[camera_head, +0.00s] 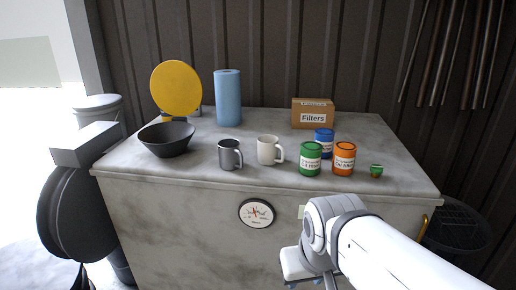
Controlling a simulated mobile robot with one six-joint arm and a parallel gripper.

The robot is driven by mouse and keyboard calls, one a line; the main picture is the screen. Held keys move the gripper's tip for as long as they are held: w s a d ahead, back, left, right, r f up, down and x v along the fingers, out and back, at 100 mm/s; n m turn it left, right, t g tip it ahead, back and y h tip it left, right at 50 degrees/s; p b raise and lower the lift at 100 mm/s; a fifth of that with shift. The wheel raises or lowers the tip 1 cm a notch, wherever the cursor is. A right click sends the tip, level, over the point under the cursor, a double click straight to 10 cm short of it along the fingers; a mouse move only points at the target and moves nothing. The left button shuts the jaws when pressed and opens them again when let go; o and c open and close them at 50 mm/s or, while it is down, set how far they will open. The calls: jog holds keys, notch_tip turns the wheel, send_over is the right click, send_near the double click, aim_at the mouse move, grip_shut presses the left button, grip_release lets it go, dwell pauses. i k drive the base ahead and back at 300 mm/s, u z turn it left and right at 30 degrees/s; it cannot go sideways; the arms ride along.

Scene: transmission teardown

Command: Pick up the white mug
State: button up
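The white mug (267,150) stands upright on the grey worktop (215,186), near the middle. Its handle points right. A dark grey mug (229,154) stands just left of it, with a small gap. My arm reaches in from the lower right, and my gripper (303,283) is at the bottom of the picture, below the worktop's front edge and apart from the mug. The fingers are mostly cut off by the bottom edge, so I cannot see whether they are open or shut.
Green (310,158), orange (343,158) and blue (324,143) cans stand right of the mug, with a small green-topped item (376,171) beyond. A black bowl (167,139), yellow disc (176,88), blue roll (228,97) and Filters box (312,114) stand left and behind. A gauge (257,213) is on the front.

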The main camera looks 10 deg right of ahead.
aim_at(269, 146)
jog(key=i, duration=0.85)
jog(key=z, duration=0.1)
jog(key=k, duration=0.6)
jog(key=z, duration=0.95)
jog(key=i, duration=0.5)
jog(key=u, duration=0.05)
